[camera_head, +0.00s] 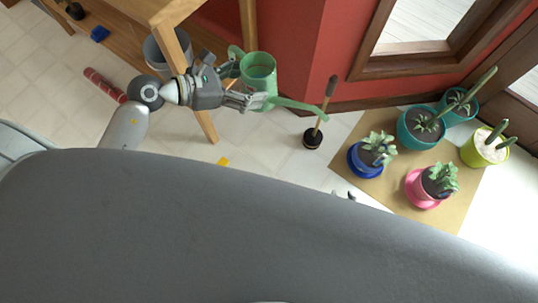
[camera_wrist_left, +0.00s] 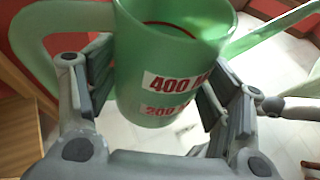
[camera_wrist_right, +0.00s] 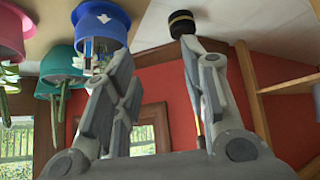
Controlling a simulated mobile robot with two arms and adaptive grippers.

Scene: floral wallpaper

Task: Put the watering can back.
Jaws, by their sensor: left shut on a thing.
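The green watering can (camera_head: 259,72) is in my left gripper (camera_head: 252,100), in the upper middle of the head view. Its long spout points right and its handle points left. In the left wrist view, the can (camera_wrist_left: 185,45) sits between the two fingers (camera_wrist_left: 160,95), with red and white volume labels facing the camera. My right gripper (camera_wrist_right: 157,60) is open and empty in the right wrist view. In the head view, only its tips (camera_head: 345,195) show past my grey body, which hides the rest.
A brown mat (camera_head: 410,208) at right holds several potted plants, including a blue pot (camera_head: 363,163) and a pink pot (camera_head: 418,190). A plunger (camera_head: 313,139) stands by the red wall (camera_head: 310,55). A wooden frame (camera_head: 170,12) and a grey bucket (camera_head: 157,55) are near my left arm.

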